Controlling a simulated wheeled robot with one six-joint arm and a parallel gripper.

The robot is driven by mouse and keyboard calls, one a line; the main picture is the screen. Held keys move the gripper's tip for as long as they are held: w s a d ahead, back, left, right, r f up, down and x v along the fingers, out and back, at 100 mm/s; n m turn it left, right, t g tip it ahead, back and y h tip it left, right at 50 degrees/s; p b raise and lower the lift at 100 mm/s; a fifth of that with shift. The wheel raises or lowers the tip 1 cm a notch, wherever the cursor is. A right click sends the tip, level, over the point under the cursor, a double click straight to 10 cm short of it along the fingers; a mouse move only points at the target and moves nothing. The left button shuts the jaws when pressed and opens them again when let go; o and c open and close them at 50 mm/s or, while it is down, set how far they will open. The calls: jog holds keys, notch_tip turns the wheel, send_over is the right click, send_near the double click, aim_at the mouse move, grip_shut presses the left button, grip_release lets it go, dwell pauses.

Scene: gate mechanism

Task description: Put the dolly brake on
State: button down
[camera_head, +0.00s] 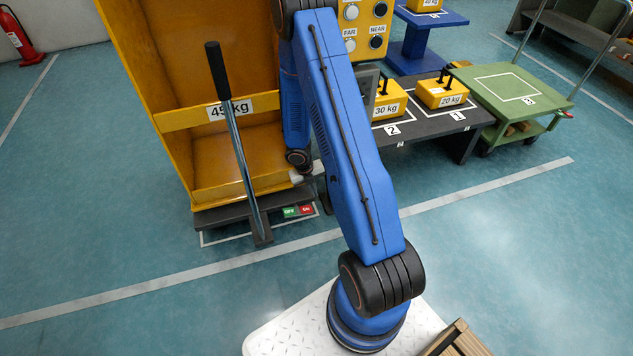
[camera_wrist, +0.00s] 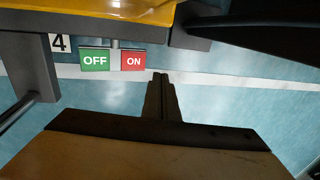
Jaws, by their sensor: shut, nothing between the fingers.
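The yellow dolly body (camera_head: 150,85), marked 45 kg, stands on a dark base (camera_head: 222,214). At the base's front right are a green OFF pedal (camera_head: 291,212) and a red ON pedal (camera_head: 306,209). In the wrist view the green OFF pedal (camera_wrist: 95,61) and red ON pedal (camera_wrist: 133,61) sit side by side beneath the yellow edge. My gripper (camera_wrist: 160,76) is shut and empty, its tips appearing just right of the red pedal; I see no clear contact.
A steel lever with a black grip (camera_head: 216,70) rises in front of the dolly. A dark table (camera_head: 440,122) with yellow 30 kg (camera_head: 390,101) and 20 kg (camera_head: 440,95) weights and a green cart (camera_head: 515,90) stand right. The floor in front is clear.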

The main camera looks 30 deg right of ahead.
jog(key=shift+s+d+r, duration=0.1)
jog(key=shift+d+r, duration=0.1)
jog(key=shift+r, duration=0.65)
jog(key=shift+d+r, duration=0.15)
jog(key=shift+r, duration=0.75)
jog(key=shift+s+d+r, duration=0.1)
jog(key=shift+d+r, duration=0.1)
jog(key=shift+r, duration=0.65)
